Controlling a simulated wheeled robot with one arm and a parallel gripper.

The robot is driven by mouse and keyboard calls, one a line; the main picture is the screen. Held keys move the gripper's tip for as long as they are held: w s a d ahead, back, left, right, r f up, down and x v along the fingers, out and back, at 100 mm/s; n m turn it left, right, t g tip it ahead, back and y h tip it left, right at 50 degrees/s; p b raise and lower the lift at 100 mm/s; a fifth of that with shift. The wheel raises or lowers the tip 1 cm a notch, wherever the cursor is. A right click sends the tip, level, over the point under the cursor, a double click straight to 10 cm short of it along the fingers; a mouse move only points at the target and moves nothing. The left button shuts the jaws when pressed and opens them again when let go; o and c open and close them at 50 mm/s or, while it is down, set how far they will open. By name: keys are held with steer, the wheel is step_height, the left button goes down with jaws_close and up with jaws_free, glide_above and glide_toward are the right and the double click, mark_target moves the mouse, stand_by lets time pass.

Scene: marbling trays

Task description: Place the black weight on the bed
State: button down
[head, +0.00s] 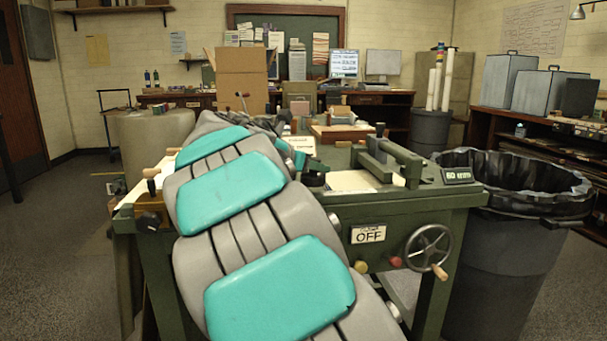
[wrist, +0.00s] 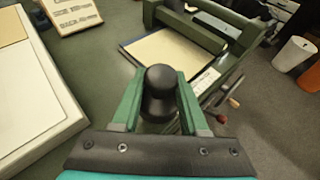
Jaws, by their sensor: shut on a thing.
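The black weight (wrist: 160,82), with a rounded knob on top, is between the two green fingers of my gripper (wrist: 159,92) in the wrist view. The gripper is shut on it. Below is the green bed (wrist: 105,62) of the machine, with a cream sheet (wrist: 172,52) just beyond the weight. Whether the weight's underside touches the surface is hidden. In the head view my arm covers much of the bed's left side; the cream sheet (head: 352,182) shows right of the arm.
A green bar (wrist: 190,25) spans the far side of the sheet. A white-rimmed tray (wrist: 62,110) lies at left, with a small lettered block (wrist: 72,14) beyond it. In the head view a handwheel (head: 428,249) and a lined bin (head: 515,220) are at right.

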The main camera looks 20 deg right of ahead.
steer(key=w, duration=0.6)
steer(key=w+d, duration=0.1)
steer(key=w, duration=0.2)
steer(key=shift+f, duration=0.3)
steer(key=shift+f+b, duration=0.5)
steer(key=shift+f, duration=1.25)
steer(key=shift+c, duration=2.2)
jaws_free()
steer(key=shift+f, duration=0.2)
steer(key=shift+r, duration=0.15)
steer(key=p+v, duration=0.1)
steer(key=v, duration=1.1)
